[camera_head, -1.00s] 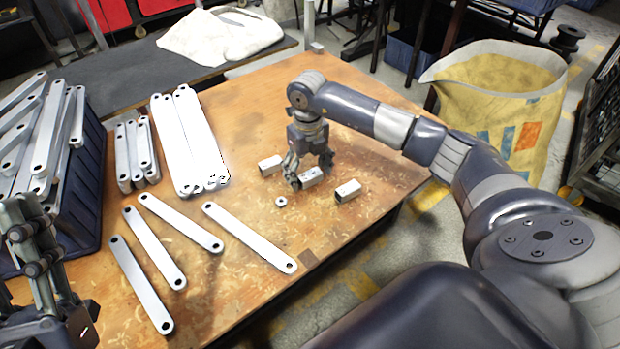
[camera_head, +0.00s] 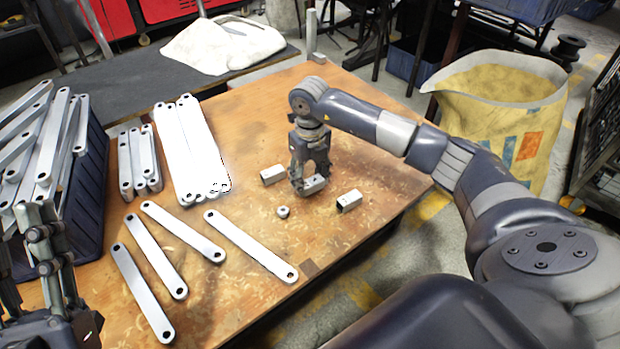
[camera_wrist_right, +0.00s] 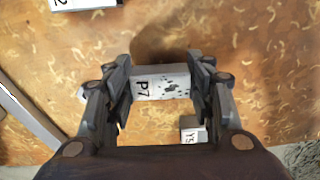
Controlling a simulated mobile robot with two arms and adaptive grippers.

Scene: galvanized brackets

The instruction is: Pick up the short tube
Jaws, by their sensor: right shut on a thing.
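A short silver tube (camera_head: 314,185) with a "P7" label lies between the fingers of my right gripper (camera_head: 310,181), low over the wooden table. In the right wrist view, the fingers (camera_wrist_right: 161,90) press on both ends of this tube (camera_wrist_right: 165,82). Whether it touches the table is hard to tell. A second short tube (camera_head: 272,175) lies to its left and a third (camera_head: 349,201) to its right. My left gripper (camera_head: 45,240) is at the left edge beside the dark crate; its jaw opening is unclear.
A small nut-like ring (camera_head: 283,212) lies near the tubes. Several long flat brackets (camera_head: 250,245) lie on the table (camera_head: 235,285), with stacks of brackets (camera_head: 190,150) behind. A dark crate (camera_head: 88,205) of brackets stands left. A yellow sack (camera_head: 500,115) stands beyond the table's right edge.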

